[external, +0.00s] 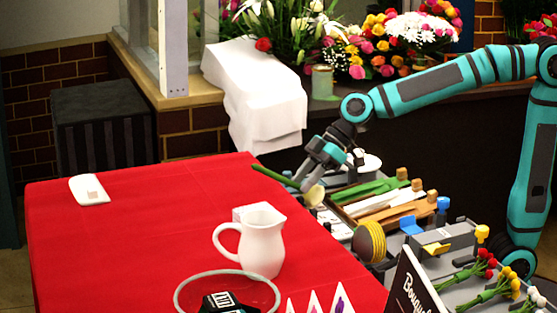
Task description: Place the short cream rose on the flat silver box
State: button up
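My gripper (309,182) hangs above the right edge of the red-covered table, pointing down. It appears shut on the green stem of the cream rose (314,195). The stem slants out to the upper left and the pale bloom is at the lower right, just under the fingers. The fingers partly hide the flower. A grey, silver-looking box (440,236) sits on the cluttered work surface to the right, well apart from the rose. I cannot tell for sure that it is the flat silver box.
A white pitcher (262,243) stands on the red tablecloth (140,225), near a wire hoop (176,292). A white flat item (89,190) lies far left. A yellow spool (371,242), a tool tray and bunched flowers crowd the right. The table's left half is mostly clear.

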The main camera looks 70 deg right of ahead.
jog(key=shift+x, duration=1.4)
jog(key=shift+w+r, duration=0.1)
grip_shut()
